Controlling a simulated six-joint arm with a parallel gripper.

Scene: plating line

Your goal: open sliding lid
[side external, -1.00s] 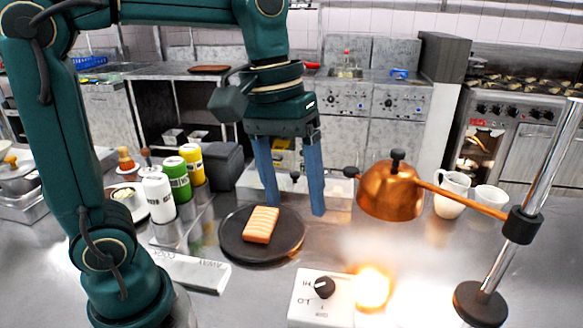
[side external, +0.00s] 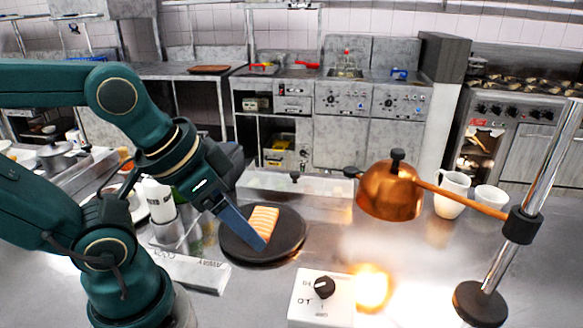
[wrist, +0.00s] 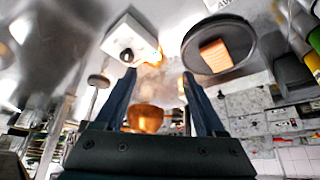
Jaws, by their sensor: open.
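A low, pale metal box (side external: 325,187) stands behind the dark plate in the side view. A small black knob (side external: 295,176) stands up at its middle, apparently on its lid; I cannot tell which way the lid slides or whether it is shut. My gripper (side external: 262,246) comes in from the left, tilted down, its blue fingers overlapping the plate and the front of the salmon in the picture. The fingers line up there, so contact is unclear. In the wrist view my gripper (wrist: 158,75) has its fingers apart with nothing between the tips.
The dark round plate (side external: 285,250) carries a salmon piece (side external: 264,222). A copper heat lamp (side external: 390,190) hangs on a stand at right, glowing below. A white dial box (side external: 310,300) stands in front. White mugs (side external: 452,195) are farther right; bottles (side external: 158,200) stand left.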

